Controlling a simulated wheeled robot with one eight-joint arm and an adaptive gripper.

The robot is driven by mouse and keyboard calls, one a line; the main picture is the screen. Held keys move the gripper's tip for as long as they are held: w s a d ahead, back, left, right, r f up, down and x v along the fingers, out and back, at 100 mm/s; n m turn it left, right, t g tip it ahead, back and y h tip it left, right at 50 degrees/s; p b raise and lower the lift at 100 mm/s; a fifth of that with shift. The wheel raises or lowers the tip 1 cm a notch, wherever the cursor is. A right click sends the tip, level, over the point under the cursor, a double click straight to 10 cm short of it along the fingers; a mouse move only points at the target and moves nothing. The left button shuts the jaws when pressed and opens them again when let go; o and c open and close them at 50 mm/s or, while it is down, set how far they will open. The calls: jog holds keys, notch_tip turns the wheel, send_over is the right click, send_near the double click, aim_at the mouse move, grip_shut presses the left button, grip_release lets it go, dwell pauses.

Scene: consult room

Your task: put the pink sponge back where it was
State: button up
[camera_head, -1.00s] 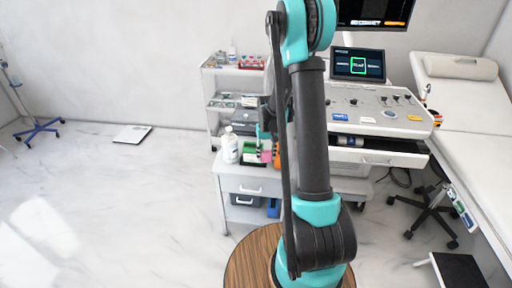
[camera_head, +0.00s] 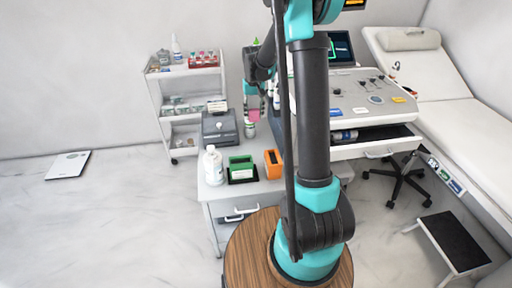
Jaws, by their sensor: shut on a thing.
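My gripper (camera_head: 254,98) points down at the upper middle, partly behind my own arm. It is shut on the pink sponge (camera_head: 254,115), which shows between and below the fingers. The sponge appears held above the far part of the white cabinet top (camera_head: 219,191). A small bottle (camera_head: 249,129) shows just below the sponge; I cannot tell the gap between them. The place where the sponge was before cannot be told from these frames.
On the cabinet stand a white bottle (camera_head: 213,167), a green holder (camera_head: 241,169), an orange holder (camera_head: 273,164) and a grey device (camera_head: 219,126). A shelf trolley (camera_head: 189,109) is behind left. A console (camera_head: 352,104) with an open drawer stands right. Floor at left is mostly clear.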

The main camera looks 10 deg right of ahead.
notch_tip(320, 180, down, 19)
dwell(0.5)
jog(key=shift+f, duration=0.1)
jog(key=o, duration=0.9)
